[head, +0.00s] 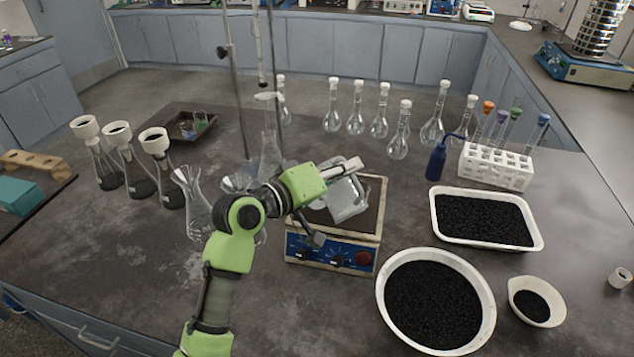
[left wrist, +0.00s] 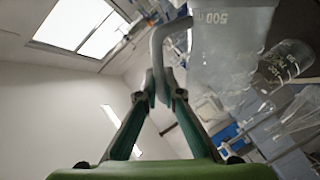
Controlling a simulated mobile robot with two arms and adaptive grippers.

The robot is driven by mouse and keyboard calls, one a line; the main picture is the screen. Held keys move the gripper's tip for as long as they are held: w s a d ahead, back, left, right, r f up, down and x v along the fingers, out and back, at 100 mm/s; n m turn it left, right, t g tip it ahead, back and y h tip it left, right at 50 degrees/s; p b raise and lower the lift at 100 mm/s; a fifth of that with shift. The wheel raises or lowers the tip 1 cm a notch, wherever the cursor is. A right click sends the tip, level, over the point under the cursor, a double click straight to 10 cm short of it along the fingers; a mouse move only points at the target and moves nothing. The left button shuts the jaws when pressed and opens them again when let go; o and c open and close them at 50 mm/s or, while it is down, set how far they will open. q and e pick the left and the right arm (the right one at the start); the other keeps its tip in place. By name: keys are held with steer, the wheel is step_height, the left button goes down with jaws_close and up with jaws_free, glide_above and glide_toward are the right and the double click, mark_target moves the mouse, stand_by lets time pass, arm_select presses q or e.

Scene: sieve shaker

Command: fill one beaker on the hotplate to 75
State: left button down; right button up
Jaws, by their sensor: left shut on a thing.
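The hotplate (head: 330,258) stands on the dark bench, with a blue front panel and knobs. My left gripper (head: 350,165) is above the hotplate and shut on the handle of a clear glass jug (head: 348,197). The jug looks tilted in the head view. In the left wrist view, the jug (left wrist: 228,50) carries a "500" mark and its handle lies between my fingers (left wrist: 165,88). Another marked glass vessel, a beaker (left wrist: 288,62), shows beyond it. My arm and the jug hide part of the hotplate top, and I cannot read any fill level. My right gripper is not in view.
Flasks with white funnels (head: 155,165) stand at the left. A glass vessel (head: 195,205) stands beside my arm. Volumetric flasks (head: 398,140) line the back. A blue wash bottle (head: 437,160), test-tube rack (head: 497,168) and black-filled trays (head: 540,235) crowd the right.

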mark_target(360, 193)
arm_select(q)
steer(key=shift+w+a+r+n+p, duration=0.2)
steer(key=shift+w+r+n+p, duration=0.15)
steer(key=shift+r+n, duration=0.1)
stand_by(3.3)
steer(key=f+m+b, duration=0.1)
steer(key=s+d+f+m+b, duration=0.1)
steer(key=s+f+m+b, duration=0.1)
steer(key=shift+s+d+f, duration=0.2)
steer(key=shift+d+f, duration=0.1)
steer(key=shift+s+d+f+m+t+b, duration=0.3)
steer(key=shift+s+d+m+t+b, duration=0.3)
steer(key=shift+m, duration=0.25)
steer(key=shift+a+r+p, duration=0.1)
steer(key=shift+r+p, duration=0.3)
steer(key=shift+s+f, duration=0.2)
steer(key=shift+f, duration=0.15)
steer(key=s+d+f+m+t, duration=0.1)
steer(key=s+d+f+m, duration=0.2)
steer(key=s+f+m, duration=0.1)
steer(key=shift+d+f+m+b, duration=0.35)
steer(key=shift+f+m, duration=0.1)
steer(key=shift+m, duration=0.65)
